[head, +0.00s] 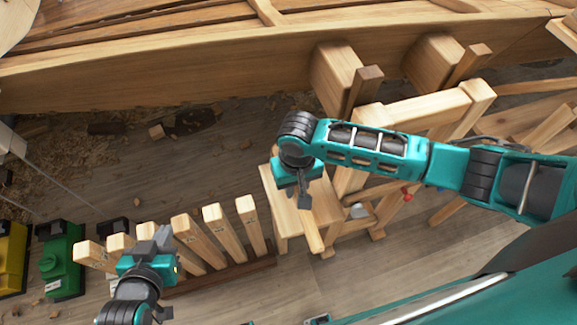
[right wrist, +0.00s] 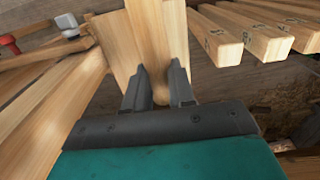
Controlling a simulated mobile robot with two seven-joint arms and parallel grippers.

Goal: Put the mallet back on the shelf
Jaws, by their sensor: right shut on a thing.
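My right gripper (head: 304,198) points down over a small pale wooden stand (head: 326,204) in the head view. It is shut on a pale wooden piece (head: 312,234), which looks like the mallet's handle. In the right wrist view a rounded wooden end (right wrist: 161,92) sits between the two dark fingers (right wrist: 160,88). The mallet's head is not clearly seen, and I cannot tell whether the mallet touches the stand. My left gripper (head: 163,240) is at the lower left over the row of upright wooden pieces; its finger gap cannot be made out.
Several wooden posts (head: 248,222) stand in a dark base (head: 222,277). Green (head: 62,262) and yellow (head: 10,258) machines stand far left. The wooden hull (head: 200,70) spans the back. Shavings litter the floor.

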